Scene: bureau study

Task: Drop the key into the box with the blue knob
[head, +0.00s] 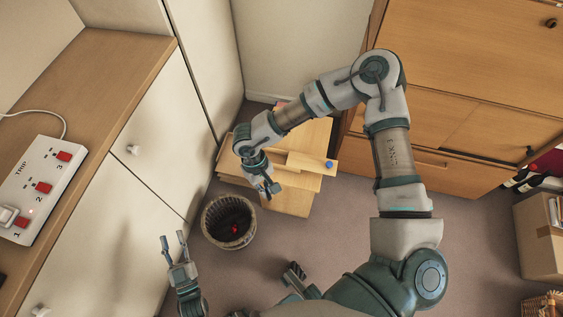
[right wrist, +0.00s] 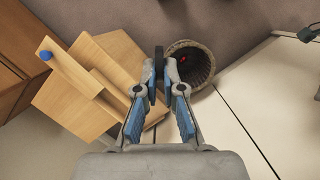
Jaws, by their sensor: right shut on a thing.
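The blue knob (head: 329,164) is on the end of a pale wooden board or drawer front of a low wooden box (head: 292,203) on the floor. The box also shows in the right wrist view, with its blue knob (right wrist: 46,56) at upper left. My right gripper (head: 269,189) is above the box's left side, near the basket. It is shut on a thin dark thing (right wrist: 159,64), which seems to be the key; its shape is hard to make out. My left gripper (head: 174,238) is open and empty, left of the basket.
A wicker waste basket (head: 205,228) with a red thing in it stands left of the box. White cabinets (head: 165,125) line the left, wooden drawers (head: 430,168) the upper right. A switch panel (head: 40,190) lies on the left counter. Floor right of the box is clear.

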